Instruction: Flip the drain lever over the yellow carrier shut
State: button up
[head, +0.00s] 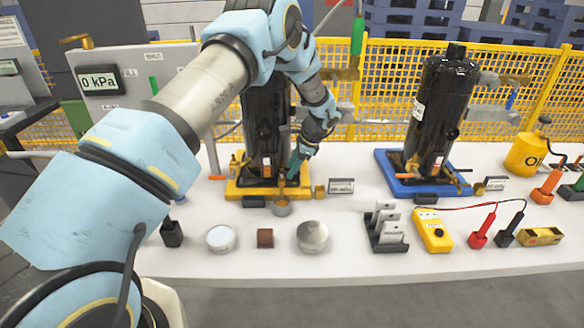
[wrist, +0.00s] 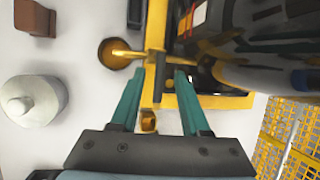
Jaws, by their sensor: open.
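The yellow carrier (head: 235,193) holds a black compressor (head: 262,130), partly hidden behind my arm. Its brass drain valve (wrist: 156,28) shows in the wrist view, with a spout reaching left over a small round cup (wrist: 113,54). A narrow dark piece (wrist: 159,78), which looks like the drain lever, extends from the valve toward my gripper (wrist: 157,74). My gripper is open. Its two teal fingers stand on either side of that piece, with visible gaps. In the head view, my gripper (head: 295,162) is at the carrier's front right; the lever is hard to make out there.
A second compressor stands on a blue carrier (head: 390,177) to the right. A silver domed weight (head: 312,235), a brown block (head: 265,238), a card rack (head: 386,243) and a yellow meter (head: 432,230) line the front. A yellow mesh fence (head: 385,70) runs behind.

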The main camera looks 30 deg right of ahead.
jog(key=b+v, duration=0.3)
jog(key=v, duration=0.7)
jog(key=shift+r+b, duration=0.35)
jog(key=shift+s+d, duration=0.1)
jog(key=shift+s, duration=0.05)
jog(key=w+a+r+n+g+h, duration=0.1)
jog(key=a+r+n, duration=0.25)
jog(key=a, duration=0.75)
jog(key=a+r+n+g, duration=0.15)
jog(key=a+n, duration=0.35)
jog(key=a, duration=0.6)
jog(key=s+a+n+h, duration=0.1)
jog(key=s+a+n, duration=0.5)
jog(key=a, duration=0.5)
jog(key=s+a+r+n+h, duration=0.1)
jog(key=s+a+n, duration=0.5)
jog(key=a, duration=0.5)
jog(key=shift+s+r+n, duration=0.15)
jog(key=shift+s+n, duration=0.2)
jog(key=shift+s, duration=0.9)
